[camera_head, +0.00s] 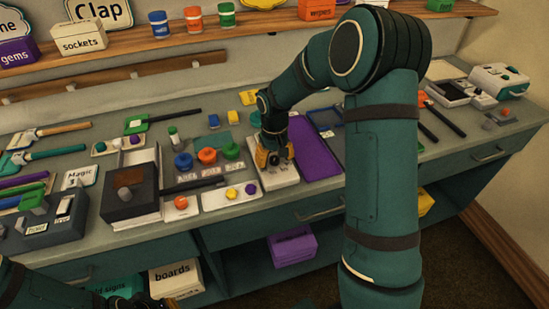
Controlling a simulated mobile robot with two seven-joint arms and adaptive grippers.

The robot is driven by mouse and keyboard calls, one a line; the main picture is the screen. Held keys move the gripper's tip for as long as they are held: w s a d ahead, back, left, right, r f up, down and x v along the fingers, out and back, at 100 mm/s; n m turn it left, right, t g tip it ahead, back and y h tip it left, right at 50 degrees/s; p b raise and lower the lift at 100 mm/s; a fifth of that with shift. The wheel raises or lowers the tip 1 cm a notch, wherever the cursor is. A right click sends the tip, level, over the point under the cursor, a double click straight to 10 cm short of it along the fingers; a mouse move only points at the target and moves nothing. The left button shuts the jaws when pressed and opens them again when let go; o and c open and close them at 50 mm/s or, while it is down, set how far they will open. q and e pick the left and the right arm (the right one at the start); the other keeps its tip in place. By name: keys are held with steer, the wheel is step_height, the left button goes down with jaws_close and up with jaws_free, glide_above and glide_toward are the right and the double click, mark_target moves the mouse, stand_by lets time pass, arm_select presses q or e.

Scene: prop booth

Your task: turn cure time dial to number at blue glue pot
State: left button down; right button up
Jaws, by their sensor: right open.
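Blue (183,160), orange (207,155) and green (231,151) pots stand in a row on the counter. Small labels lie in front of them, too small to read. A white panel (284,180) lies just right of the pots. My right gripper (275,161) points down over it, its open fingers around or just above a dark knob-like part. I take this as the cure time dial, but the fingers hide most of it, and its setting cannot be read. My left gripper (165,303) barely shows at the bottom edge; its jaw state cannot be seen.
A purple board (315,148) lies close right of the white panel. A white panel with yellow and purple knobs (232,193) and a dark box (130,192) stand left. My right arm hides part of the counter's right side.

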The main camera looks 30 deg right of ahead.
mark_target(275, 158)
step_height(275, 158, up, 12)
stand_by(0.4)
steer(key=shift+f, duration=0.15)
stand_by(0.3)
